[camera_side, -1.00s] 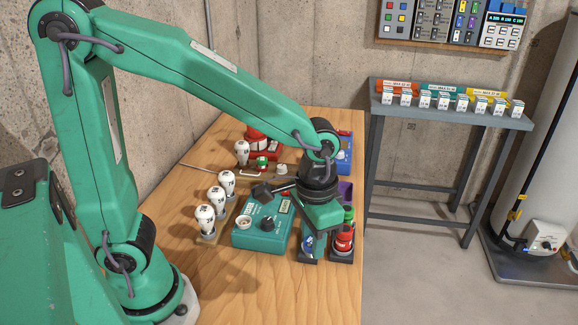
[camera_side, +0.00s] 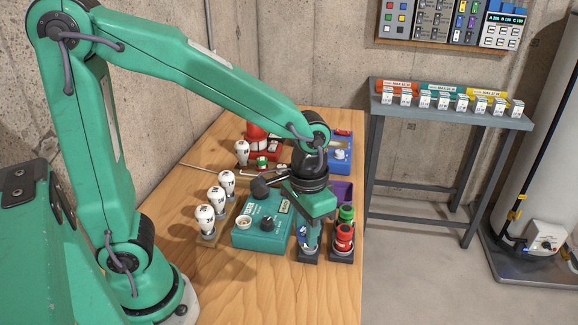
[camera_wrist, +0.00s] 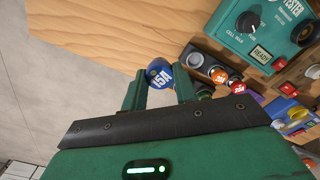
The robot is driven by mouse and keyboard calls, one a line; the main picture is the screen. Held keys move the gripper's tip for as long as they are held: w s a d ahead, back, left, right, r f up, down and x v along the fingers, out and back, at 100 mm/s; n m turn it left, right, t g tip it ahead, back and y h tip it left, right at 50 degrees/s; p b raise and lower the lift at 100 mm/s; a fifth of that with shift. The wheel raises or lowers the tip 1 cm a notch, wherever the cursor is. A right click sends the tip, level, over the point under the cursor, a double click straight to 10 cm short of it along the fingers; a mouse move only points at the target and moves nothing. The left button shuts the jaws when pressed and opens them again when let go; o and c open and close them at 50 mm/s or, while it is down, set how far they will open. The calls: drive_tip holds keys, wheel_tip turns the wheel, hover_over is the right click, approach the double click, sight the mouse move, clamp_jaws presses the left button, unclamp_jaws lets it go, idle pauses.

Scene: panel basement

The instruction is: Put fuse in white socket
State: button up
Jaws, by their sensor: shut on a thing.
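A blue fuse marked 15A (camera_wrist: 160,76) sits between the two fingers of my gripper (camera_wrist: 160,90) in the wrist view. My gripper (camera_side: 311,238) is shut on this fuse. In the side view the blue fuse (camera_side: 301,235) shows at the left of the fingers, over the dark holder (camera_side: 308,257) at the table's front right. I cannot tell whether its lower end is still in the holder. A blue box (camera_side: 341,158) with a white round part stands at the back right.
The green tester (camera_side: 262,236) stands close to the left of my gripper. Red and green fuses (camera_side: 344,232) stand in a holder just right of it. White bulbs (camera_side: 217,200) stand in a row at left. A red box (camera_side: 262,145) is at the back. The table's front is clear.

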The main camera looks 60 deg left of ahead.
drive_tip(key=s+a+n, duration=0.2)
drive_tip(key=a+n, duration=0.2)
drive_tip(key=a, duration=0.6)
drive_tip(key=s+a+f+n, duration=0.1)
drive_tip(key=a+n, duration=0.3)
drive_tip(key=a, duration=0.6)
drive_tip(key=shift+s, duration=0.5)
drive_tip(key=shift+f, duration=0.2)
drive_tip(key=shift+f, duration=2.7)
drive_tip(key=shift+f, duration=0.65)
drive_tip(key=o, duration=0.7)
drive_tip(key=shift+r, duration=0.2)
